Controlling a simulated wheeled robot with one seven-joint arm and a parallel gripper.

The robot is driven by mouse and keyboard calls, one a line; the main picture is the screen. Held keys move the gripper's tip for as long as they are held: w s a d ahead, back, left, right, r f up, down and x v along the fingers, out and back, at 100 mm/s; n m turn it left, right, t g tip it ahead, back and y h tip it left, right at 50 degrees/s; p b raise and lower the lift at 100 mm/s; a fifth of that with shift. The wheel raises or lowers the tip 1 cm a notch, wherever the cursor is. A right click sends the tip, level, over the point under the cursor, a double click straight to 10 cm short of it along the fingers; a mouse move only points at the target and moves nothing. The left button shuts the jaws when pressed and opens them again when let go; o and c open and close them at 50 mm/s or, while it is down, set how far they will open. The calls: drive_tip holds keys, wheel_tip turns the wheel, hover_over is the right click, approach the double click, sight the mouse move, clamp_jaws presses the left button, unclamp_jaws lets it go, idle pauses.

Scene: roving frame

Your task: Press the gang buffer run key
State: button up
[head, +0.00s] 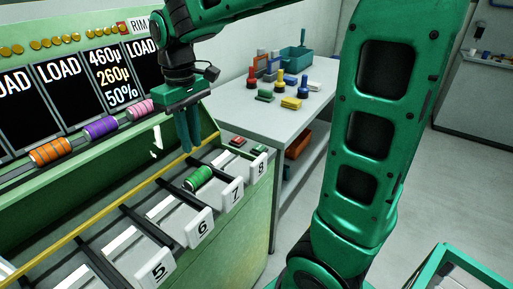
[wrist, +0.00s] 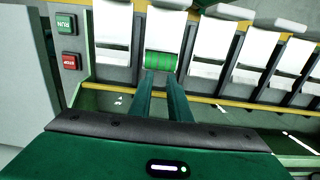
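The green RUN key (wrist: 65,24) and the red STOP key (wrist: 70,61) sit one beside the other on the grey end panel, at the upper left of the wrist view. In the head view the green key (head: 258,149) and the red key (head: 238,141) are small, just beyond the key marked 8. My gripper (head: 190,148) hangs fingers down above the machine's channels, well left of both keys and apart from them. In the wrist view my gripper's fingers (wrist: 160,73) are close together with a narrow gap and nothing between them. They point towards a green spool (wrist: 162,62).
The green spool (head: 199,178) lies in a channel behind the white numbered keys. A yellow rail (head: 100,205) runs along the machine. Orange, purple and pink spools line the sloped panel below black displays. A grey table (head: 245,97) with tools stands beyond the machine.

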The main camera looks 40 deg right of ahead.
clamp_jaws()
idle(1.1)
drive_tip(key=shift+d, duration=0.1)
